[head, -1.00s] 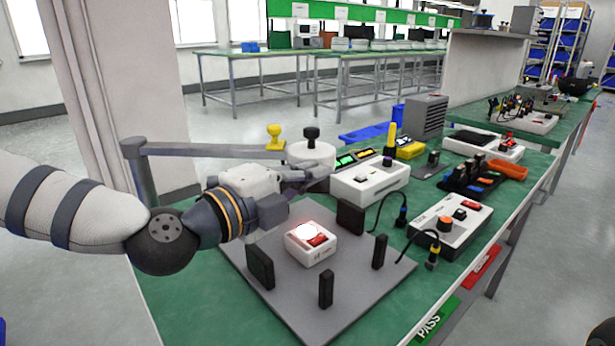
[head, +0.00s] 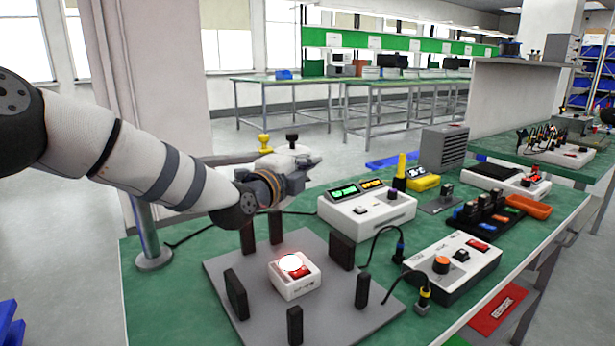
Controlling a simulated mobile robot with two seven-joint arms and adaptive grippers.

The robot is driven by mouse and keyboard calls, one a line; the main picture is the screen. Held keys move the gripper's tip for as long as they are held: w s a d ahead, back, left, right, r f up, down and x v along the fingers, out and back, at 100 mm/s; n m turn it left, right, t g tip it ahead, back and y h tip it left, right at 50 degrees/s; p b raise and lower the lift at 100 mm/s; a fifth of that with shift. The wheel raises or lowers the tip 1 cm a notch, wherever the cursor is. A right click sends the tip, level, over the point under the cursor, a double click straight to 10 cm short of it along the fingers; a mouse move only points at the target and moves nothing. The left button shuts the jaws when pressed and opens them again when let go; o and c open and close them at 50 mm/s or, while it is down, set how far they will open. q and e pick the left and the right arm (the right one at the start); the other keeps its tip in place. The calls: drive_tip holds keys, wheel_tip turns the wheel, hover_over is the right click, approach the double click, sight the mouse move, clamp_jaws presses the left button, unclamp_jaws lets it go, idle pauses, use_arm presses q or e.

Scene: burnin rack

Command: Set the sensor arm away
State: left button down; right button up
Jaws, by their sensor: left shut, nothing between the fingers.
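The sensor arm is a grey bar (head: 232,159) on a post with a round base (head: 154,257) at the table's left edge. It carries a yellow knob (head: 265,141) and, at its far end, a black knob (head: 292,137). My left gripper (head: 314,160) is shut and empty in front of that end, hiding most of the white head there. I cannot tell whether they touch. My arm also covers the upper post. A white unit (head: 295,287) with a lit round spot sits on the grey plate (head: 345,318), below and in front of the gripper. My right gripper is not in view.
Black upright blocks, such as one at the front left (head: 236,294), stand around the unit. A white console (head: 352,222) with green and amber displays is right of the gripper. A second control box (head: 470,267) with cables stands further right. Open floor lies left of the table.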

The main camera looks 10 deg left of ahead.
sight(295, 150)
use_arm(q)
drive_tip(key=w+a+y, duration=0.1)
drive_tip(key=w, duration=0.1)
drive_tip(key=w+a+n+y+b, duration=0.1)
drive_tip(key=w, duration=0.2)
drive_tip(key=w+a+n+y, duration=0.1)
drive_tip(key=w+a, duration=0.1)
drive_tip(key=w, duration=0.1)
drive_tip(key=shift+f+t+y, duration=0.3)
drive_tip(key=shift+w+a+r+n+y, duration=0.25)
drive_tip(key=shift+w+n+y, duration=0.05)
drive_tip(key=shift+n, duration=0.1)
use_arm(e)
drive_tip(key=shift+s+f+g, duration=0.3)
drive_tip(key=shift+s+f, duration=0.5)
